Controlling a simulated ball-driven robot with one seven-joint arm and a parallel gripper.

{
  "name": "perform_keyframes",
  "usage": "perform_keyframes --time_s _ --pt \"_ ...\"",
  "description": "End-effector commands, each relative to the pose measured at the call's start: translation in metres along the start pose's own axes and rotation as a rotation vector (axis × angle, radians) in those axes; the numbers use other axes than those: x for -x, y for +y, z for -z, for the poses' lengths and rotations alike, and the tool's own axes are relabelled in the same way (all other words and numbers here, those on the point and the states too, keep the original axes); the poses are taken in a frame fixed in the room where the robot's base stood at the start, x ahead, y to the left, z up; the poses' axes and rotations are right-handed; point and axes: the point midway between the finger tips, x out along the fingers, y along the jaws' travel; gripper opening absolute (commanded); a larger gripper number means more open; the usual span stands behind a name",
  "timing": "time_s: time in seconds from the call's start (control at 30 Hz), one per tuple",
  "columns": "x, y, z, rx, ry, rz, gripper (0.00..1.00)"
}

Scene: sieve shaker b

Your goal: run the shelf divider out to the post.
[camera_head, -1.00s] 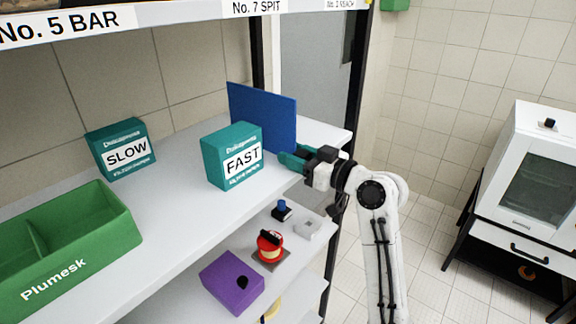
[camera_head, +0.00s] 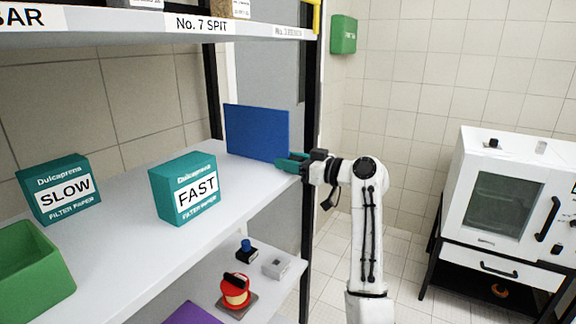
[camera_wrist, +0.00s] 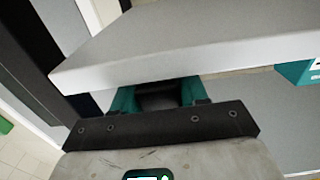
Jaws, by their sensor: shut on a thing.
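The shelf divider is an upright blue panel (camera_head: 257,132) on the white shelf, in the head view. My gripper (camera_head: 290,162) has its teal fingers at the panel's lower right edge and is shut on it. The black post (camera_head: 306,200) at the right end of the shelf stands just right of the panel's edge; I cannot tell whether they touch. In the wrist view my gripper (camera_wrist: 158,98) shows both fingers below a pale shelf board (camera_wrist: 180,50). The panel is not clear between them there.
A teal FAST box (camera_head: 185,188) stands left of the panel with bare shelf between them. A SLOW box (camera_head: 60,188) and a green bin (camera_head: 35,275) are further left. A red knob piece (camera_head: 236,290) sits on the lower shelf. A white oven (camera_head: 505,200) stands at right.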

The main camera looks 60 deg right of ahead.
Motion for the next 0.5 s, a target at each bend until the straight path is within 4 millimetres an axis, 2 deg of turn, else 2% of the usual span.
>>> perform_keyframes --time_s 0.1,0.13,0.33,0.5 --pt "0.0004 0.0004 -0.0004 -0.001 -0.001 -0.002 0.0" --pt "0.0004 0.0004 -0.0004 -0.001 -0.001 -0.002 0.45" --pt "0.0001 -0.0001 -0.0003 -0.001 -0.001 -0.001 0.64" --pt "0.0 -0.0003 -0.0003 0.0 -0.001 -0.001 0.64"
